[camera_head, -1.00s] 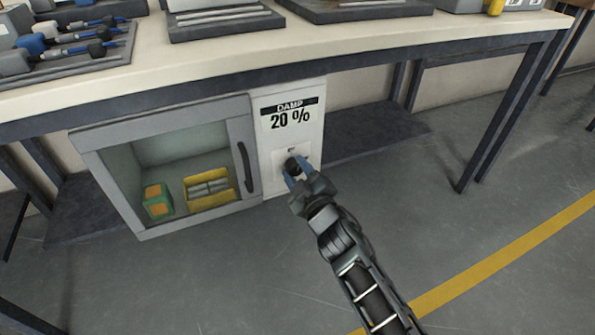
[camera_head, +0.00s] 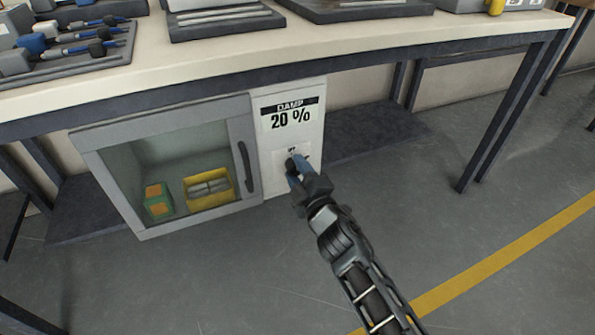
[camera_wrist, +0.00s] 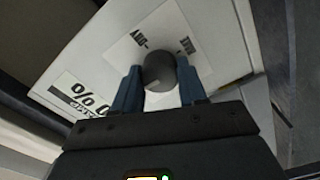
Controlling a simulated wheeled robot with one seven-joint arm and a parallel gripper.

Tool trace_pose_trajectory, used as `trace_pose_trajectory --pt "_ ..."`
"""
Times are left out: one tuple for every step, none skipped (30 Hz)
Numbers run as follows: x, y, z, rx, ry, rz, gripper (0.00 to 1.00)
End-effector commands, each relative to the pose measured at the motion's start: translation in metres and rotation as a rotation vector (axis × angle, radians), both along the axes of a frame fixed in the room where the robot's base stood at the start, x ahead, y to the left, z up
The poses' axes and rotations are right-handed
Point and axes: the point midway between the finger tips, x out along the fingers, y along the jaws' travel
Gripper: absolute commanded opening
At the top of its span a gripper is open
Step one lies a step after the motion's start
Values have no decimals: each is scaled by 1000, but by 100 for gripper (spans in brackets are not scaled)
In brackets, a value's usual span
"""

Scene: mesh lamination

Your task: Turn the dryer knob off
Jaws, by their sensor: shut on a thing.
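The dryer (camera_head: 168,104) is a grey cabinet under the bench, with a glass door and a white control panel (camera_head: 283,138) on its right that reads DAMP 20 %. The dark round dryer knob (camera_wrist: 159,71) sits on a white label plate (camera_wrist: 140,38) low on that panel. In the head view the knob is mostly hidden behind my gripper (camera_head: 297,165). In the wrist view my gripper (camera_wrist: 160,88) has its blue fingers on both sides of the knob, shut on it. A light mark shows on the knob's face.
The dryer door has a dark handle (camera_head: 246,167) just left of the panel. A green box (camera_head: 158,200) and a yellow bin (camera_head: 208,187) are inside. The bench top (camera_head: 230,58) overhangs the dryer. Open floor (camera_head: 470,235) lies to the right.

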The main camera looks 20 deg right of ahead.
Motion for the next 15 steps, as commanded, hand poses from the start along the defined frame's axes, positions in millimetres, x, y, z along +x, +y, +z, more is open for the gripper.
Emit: trace_pose_trajectory --pt "0 1 0 -2 1 0 11" --pt "0 1 0 -2 0 1 11" --pt "0 1 0 -2 0 1 11" --pt "0 1 0 -2 0 1 11" --pt "0 1 0 -2 0 1 11" --pt "0 1 0 -2 0 1 44" --pt "0 1 0 -2 0 1 47" --pt "0 1 0 -1 0 1 50" --pt "0 1 0 -1 0 1 54" --pt "0 1 0 -1 0 1 57" --pt "0 1 0 -1 0 1 60" --pt "0 1 0 0 0 1 64" --pt "0 1 0 0 0 1 66" --pt "0 0 0 0 0 1 67" --pt "0 0 0 0 0 1 67"
